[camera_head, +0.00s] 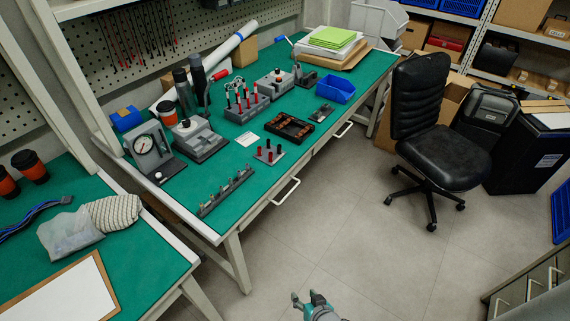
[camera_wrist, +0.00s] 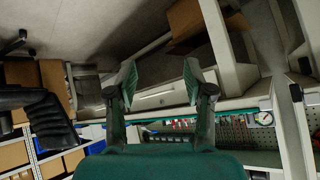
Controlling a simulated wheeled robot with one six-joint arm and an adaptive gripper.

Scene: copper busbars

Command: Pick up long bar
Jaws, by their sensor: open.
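A black tray (camera_head: 289,128) with copper-coloured pieces in it lies on the green bench top in the head view. The pieces are too small for me to tell which one is the long bar. My gripper (camera_head: 307,299) is at the bottom of the head view, over the floor and well away from the bench. In the wrist view my gripper (camera_wrist: 160,80) has its two fingers wide apart with nothing between them. The wrist view looks toward the bench front, seen upside down, and no bar can be made out there.
A low rail with metal clips (camera_head: 226,192) and a small plate with red posts (camera_head: 268,155) sit near the bench's front edge. A blue bin (camera_head: 336,90) stands behind the tray. A black chair (camera_head: 435,140) stands right of the bench. The floor before the bench is clear.

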